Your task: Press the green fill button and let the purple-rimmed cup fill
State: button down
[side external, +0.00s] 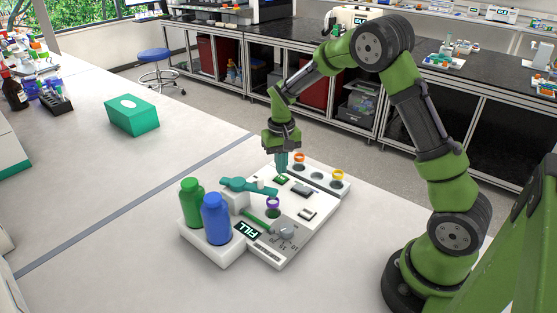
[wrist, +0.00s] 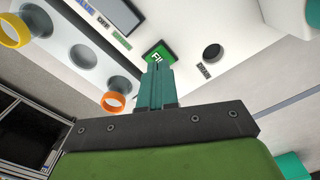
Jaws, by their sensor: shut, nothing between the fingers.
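The green fill button (side external: 281,180) is on the white dispensing station. It also shows in the wrist view (wrist: 155,50), partly hidden behind my fingertips. My gripper (side external: 283,170) is shut and empty, pointing down, with its teal fingertips right at the button. I cannot tell whether they touch or press it. The cup is not visible in the wrist view.
A blue bottle (side external: 216,218) and a green bottle (side external: 192,202) stand at the station's left end. An orange-rimmed cup (side external: 299,158) and a yellow-rimmed cup (side external: 337,176) sit along its far edge. A drain button (wrist: 211,53) is beside the fill button. A teal box (side external: 132,116) stands far left.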

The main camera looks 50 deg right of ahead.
aim_at(282, 178)
jog(key=shift+r, duration=2.35)
jog(key=shift+s+f, duration=0.15)
jog(key=shift+f, duration=0.1)
jog(key=s+a+r+t, duration=0.2)
jog(key=s+a+r, duration=0.2)
jog(key=s+r, duration=0.1)
jog(key=s+a+r+n+t+y, duration=0.1)
jog(key=s+a+r, duration=0.3)
jog(key=s, duration=0.4)
jog(key=s+a+r+n+t+y, duration=0.1)
jog(key=s+a+r+t, duration=0.2)
jog(key=s+r, duration=0.3)
jog(key=shift+s+a+t, duration=0.4)
jog(key=shift+s+t, duration=0.2)
